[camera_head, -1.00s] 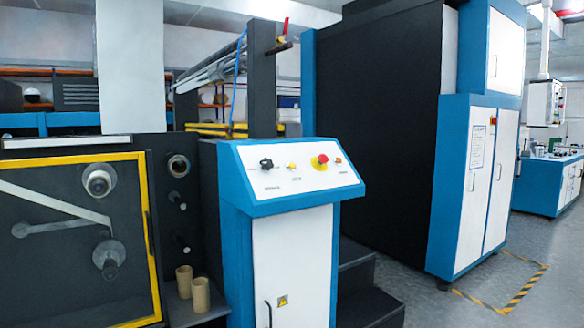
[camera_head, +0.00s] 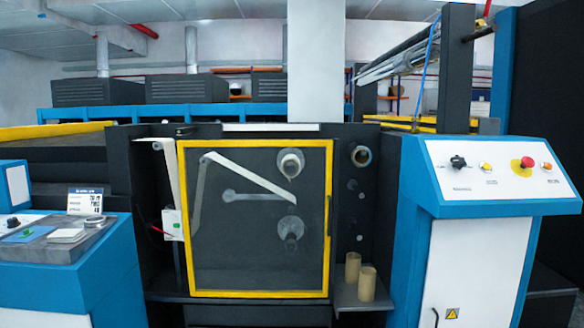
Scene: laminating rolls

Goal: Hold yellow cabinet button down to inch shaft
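The blue cabinet (camera_head: 420,180) with a sloped white control panel (camera_head: 500,190) stands at the right in the head view. On the panel are a black knob (camera_head: 458,162), a small yellow button (camera_head: 486,167), a large red button on a yellow base (camera_head: 522,167) and a small orange-red button (camera_head: 547,167). The labels are too small to read. Left of the cabinet, a yellow-framed window (camera_head: 255,293) covers rollers and a pale web; the upper shaft end (camera_head: 290,164) and lower shaft end (camera_head: 290,230) show there. My gripper is not in view.
Two tan cardboard cores (camera_head: 367,284) stand on a low ledge (camera_head: 350,304) between window and cabinet. A blue bench (camera_head: 70,285) with small tools and a display card (camera_head: 85,201) is at the left. A dark step (camera_head: 550,280) lies right of the cabinet.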

